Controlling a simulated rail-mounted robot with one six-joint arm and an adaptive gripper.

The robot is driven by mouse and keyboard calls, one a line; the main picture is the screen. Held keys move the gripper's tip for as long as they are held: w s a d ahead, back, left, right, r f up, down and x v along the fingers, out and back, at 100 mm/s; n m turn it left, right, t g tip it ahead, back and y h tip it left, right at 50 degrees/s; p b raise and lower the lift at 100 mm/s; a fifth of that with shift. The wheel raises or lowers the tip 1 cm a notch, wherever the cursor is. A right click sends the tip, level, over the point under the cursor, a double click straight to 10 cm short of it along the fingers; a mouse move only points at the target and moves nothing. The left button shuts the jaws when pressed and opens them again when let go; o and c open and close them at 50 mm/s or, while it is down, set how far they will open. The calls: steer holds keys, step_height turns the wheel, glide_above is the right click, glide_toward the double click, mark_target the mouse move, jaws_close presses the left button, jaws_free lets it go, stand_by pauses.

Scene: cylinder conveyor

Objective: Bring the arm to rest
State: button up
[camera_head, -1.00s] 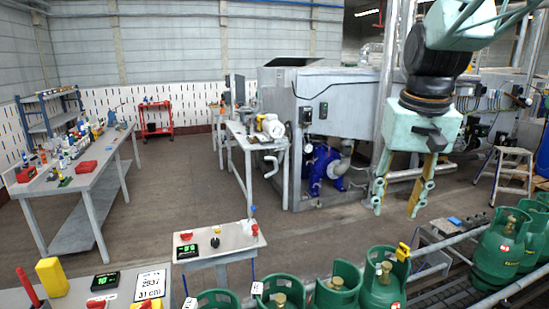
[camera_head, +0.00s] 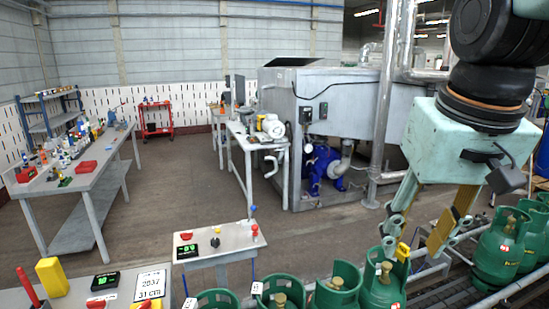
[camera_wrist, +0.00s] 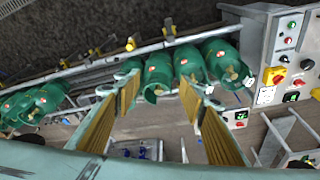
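My arm shows at the right of the head view, with my gripper (camera_head: 414,248) hanging down from it above the conveyor side. Its two yellow-padded fingers are apart with nothing between them. The wrist view also shows my gripper (camera_wrist: 162,82) open and empty, with green gas cylinders (camera_wrist: 158,74) beyond the fingertips. In the head view a green cylinder (camera_head: 381,287) stands just below the left fingertip; I cannot tell whether they touch. The lower parts of several cylinders are cut off by the frame or hidden.
More green cylinders (camera_head: 500,247) stand on the conveyor at the right. A small control table (camera_head: 220,245) with buttons stands front centre. A long workbench (camera_head: 85,170) with bottles is at the left. A large grey machine (camera_head: 350,95) stands behind. The floor between (camera_head: 160,200) is clear.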

steer(key=s+a+f, duration=0.2)
steer(key=s+f, duration=0.1)
steer(key=s, duration=1.1)
steer(key=shift+n+t, duration=0.4)
